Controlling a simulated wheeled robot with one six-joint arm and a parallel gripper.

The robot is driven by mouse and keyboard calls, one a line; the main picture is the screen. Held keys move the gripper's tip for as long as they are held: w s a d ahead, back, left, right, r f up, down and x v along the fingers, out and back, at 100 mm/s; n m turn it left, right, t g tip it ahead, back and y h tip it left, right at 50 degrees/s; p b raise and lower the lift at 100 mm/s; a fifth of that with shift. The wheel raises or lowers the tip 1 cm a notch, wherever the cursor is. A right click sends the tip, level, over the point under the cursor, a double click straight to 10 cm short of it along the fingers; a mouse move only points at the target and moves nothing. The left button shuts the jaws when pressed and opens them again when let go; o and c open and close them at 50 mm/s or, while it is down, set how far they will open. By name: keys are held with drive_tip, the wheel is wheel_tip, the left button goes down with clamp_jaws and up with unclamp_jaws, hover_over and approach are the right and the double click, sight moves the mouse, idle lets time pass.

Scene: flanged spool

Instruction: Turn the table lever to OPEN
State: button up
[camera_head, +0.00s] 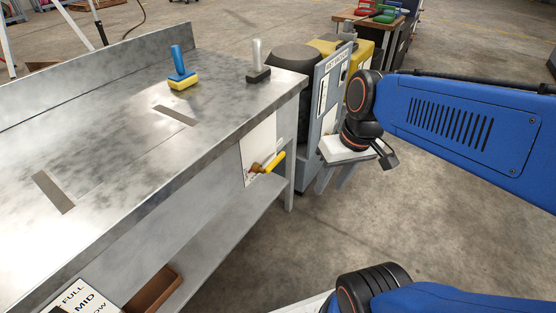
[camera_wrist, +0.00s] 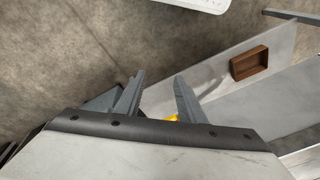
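The table lever has a yellow handle (camera_head: 275,162) on a brass-coloured pivot, mounted on a white plate (camera_head: 257,148) at the right end of the workbench front. The handle slants up and to the right from its pivot. The plate's marking is too small to read. My gripper (camera_head: 332,184) is to the right of the lever, apart from it, with its two grey fingers pointing down. In the wrist view the fingers (camera_wrist: 159,82) are spread and empty. A bit of the yellow handle (camera_wrist: 171,117) shows beyond them, mostly hidden by the gripper body.
The metal workbench (camera_head: 120,150) carries a blue-handled yellow block (camera_head: 182,74) and a grey-handled dark block (camera_head: 257,68). A brown box (camera_wrist: 250,63) lies on its lower shelf. A grey labelled panel (camera_head: 330,90) and dark drum (camera_head: 293,58) stand behind my gripper. Floor is clear in front.

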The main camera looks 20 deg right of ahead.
drive_tip(key=w+f+g+y, duration=0.3)
drive_tip(key=w+g+y, duration=0.1)
drive_tip(key=w, duration=0.2)
drive_tip(key=m+t+y, duration=0.2)
drive_tip(key=t+y, duration=0.2)
drive_tip(key=y, duration=0.8)
approach(282, 158)
drive_tip(key=a, duration=0.7)
drive_tip(key=w+a, duration=0.1)
drive_tip(key=a, duration=0.3)
drive_tip(key=shift+a+f, duration=0.15)
drive_tip(key=shift+c, duration=0.2)
clamp_jaws()
